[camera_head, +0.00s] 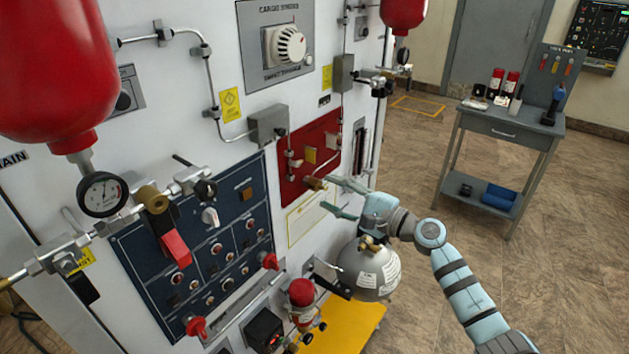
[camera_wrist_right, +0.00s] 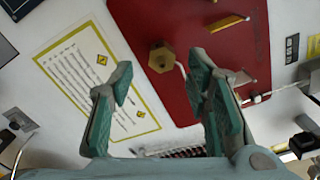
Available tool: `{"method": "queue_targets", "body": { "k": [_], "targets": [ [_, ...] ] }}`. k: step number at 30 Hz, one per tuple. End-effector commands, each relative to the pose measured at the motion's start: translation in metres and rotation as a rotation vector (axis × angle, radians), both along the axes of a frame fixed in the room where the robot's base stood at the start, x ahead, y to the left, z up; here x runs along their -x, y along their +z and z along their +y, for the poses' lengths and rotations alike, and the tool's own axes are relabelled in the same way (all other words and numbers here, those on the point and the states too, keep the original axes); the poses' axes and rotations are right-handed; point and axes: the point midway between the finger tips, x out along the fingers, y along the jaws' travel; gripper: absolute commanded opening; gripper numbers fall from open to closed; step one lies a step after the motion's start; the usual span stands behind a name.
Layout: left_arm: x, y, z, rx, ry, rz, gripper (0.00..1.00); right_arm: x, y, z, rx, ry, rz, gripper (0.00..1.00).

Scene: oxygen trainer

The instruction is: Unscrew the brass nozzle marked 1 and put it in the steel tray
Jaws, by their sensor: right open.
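A brass nozzle (camera_head: 314,183) sticks out from the lower part of a red panel (camera_head: 290,190) on the white cabinet. In the right wrist view the brass nozzle (camera_wrist_right: 161,57) shows its hexagonal end, with a thin bent tube beside it. No number can be read on it. My right gripper (camera_head: 328,193) is open and empty, facing the panel just in front of the nozzle. In the wrist view its two fingers (camera_wrist_right: 160,85) stand apart, with the nozzle beyond the gap between the tips. I cannot make out the steel tray. My left gripper is not in view.
A grey steel cart (camera_head: 505,137) with small items stands at the right. A grey round tank (camera_head: 370,270) sits below my right wrist. Pipes, a gauge (camera_head: 103,194) and a blue control panel (camera_head: 215,250) crowd the cabinet front. Open floor lies between cabinet and cart.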

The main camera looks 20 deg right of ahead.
Motion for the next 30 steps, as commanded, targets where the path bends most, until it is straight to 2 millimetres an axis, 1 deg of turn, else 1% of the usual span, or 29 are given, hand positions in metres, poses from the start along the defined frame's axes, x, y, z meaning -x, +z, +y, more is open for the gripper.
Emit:
{"method": "queue_targets", "body": {
  "k": [1,3,6,13,16,21,24,30],
  "targets": [
    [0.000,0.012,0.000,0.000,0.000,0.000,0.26,0.000,0.007,0.000,-0.044,0.000,0.028,0.44],
    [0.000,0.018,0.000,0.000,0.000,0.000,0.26,0.000,0.006,0.000,-0.101,-0.001,0.061,0.44],
    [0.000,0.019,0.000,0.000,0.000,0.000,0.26,0.000,0.004,0.000,-0.141,-0.001,0.084,0.44],
    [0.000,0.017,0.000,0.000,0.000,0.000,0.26,0.000,0.002,0.000,-0.143,0.000,0.084,0.44],
    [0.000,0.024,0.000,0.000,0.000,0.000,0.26,0.000,0.004,0.000,-0.184,-0.001,0.110,0.44],
    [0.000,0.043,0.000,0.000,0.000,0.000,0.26,0.000,0.007,0.000,-0.348,-0.001,0.205,0.44],
    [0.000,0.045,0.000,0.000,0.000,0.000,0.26,0.000,0.005,-0.001,-0.396,-0.001,0.234,0.44],
    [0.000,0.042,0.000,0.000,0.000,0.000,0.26,0.000,0.002,0.000,-0.401,-0.001,0.236,0.44]
  ]
}}
